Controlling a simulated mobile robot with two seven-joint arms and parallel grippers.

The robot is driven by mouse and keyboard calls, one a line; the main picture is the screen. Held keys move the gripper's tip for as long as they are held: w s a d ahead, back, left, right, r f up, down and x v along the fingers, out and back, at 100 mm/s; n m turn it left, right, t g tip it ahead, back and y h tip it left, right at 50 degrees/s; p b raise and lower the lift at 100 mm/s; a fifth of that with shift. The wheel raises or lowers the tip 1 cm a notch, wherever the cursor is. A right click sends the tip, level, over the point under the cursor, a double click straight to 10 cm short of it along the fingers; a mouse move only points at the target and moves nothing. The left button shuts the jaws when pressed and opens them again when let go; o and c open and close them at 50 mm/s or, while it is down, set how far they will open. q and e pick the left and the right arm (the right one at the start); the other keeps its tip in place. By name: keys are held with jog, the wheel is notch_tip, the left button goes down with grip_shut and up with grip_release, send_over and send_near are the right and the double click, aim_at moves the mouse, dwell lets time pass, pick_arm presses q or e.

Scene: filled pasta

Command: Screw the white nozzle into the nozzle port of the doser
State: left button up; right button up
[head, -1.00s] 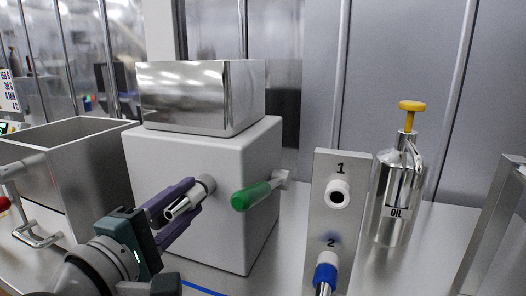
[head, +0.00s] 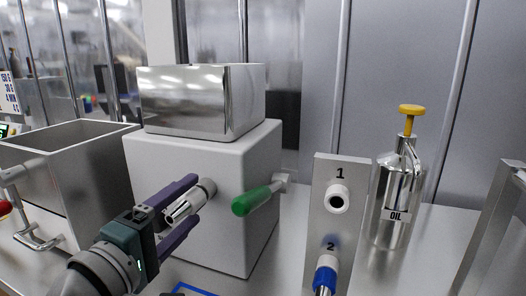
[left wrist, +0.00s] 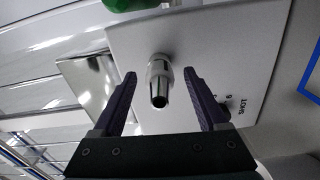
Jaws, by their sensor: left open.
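The doser (head: 235,215) is a pale box with a steel hopper (head: 200,98) on top and a green-handled lever. A nozzle with a pale collar and metal tip (head: 178,212) sticks out of its front, at the nozzle port. It also shows in the left wrist view (left wrist: 158,82), its collar up against the doser's face; how deep it sits cannot be told. The port itself is hidden behind it. My left gripper (head: 194,198) is open, its purple fingers on either side of the nozzle, with gaps on both sides in the left wrist view (left wrist: 160,76). My right gripper is not in view.
A grey stand (head: 321,225) marked 1 and 2 is at right; place 1 shows an open white ring (head: 338,198), place 2 holds a blue nozzle (head: 326,277). A steel oil bottle (head: 395,205) stands behind it. An open steel bin (head: 88,185) is at left. The green handle (head: 256,202) is close right of my fingers.

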pick_arm(q)
jog(key=n+b, duration=0.1)
jog(key=n, duration=0.1)
jog(key=n+b, duration=0.1)
jog(key=n, duration=0.2)
jog(key=n+b, duration=0.1)
jog(key=n, duration=0.2)
jog(key=shift+f+b, duration=0.3)
jog(key=n, duration=0.3)
jog(key=shift+r, duration=0.2)
jog(key=n+b, duration=0.1)
jog(key=n, duration=0.3)
jog(key=shift+f, duration=0.1)
jog(key=n+b, duration=0.1)
jog(key=n, duration=0.2)
jog(key=shift+n, duration=1.5)
jog(key=n, duration=0.5)
jog(key=shift+r, duration=0.25)
jog(key=n+p, duration=0.1)
jog(key=n, duration=0.5)
jog(key=shift+r, duration=0.1)
jog(key=n, duration=0.2)
jog(key=shift+n, duration=0.4)
jog(key=n+p, duration=0.1)
jog(key=n, duration=0.3)
jog(key=shift+p, duration=0.35)
jog(key=n, duration=0.3)
jog(key=shift+p, duration=0.4)
jog(key=shift+n, duration=0.7)
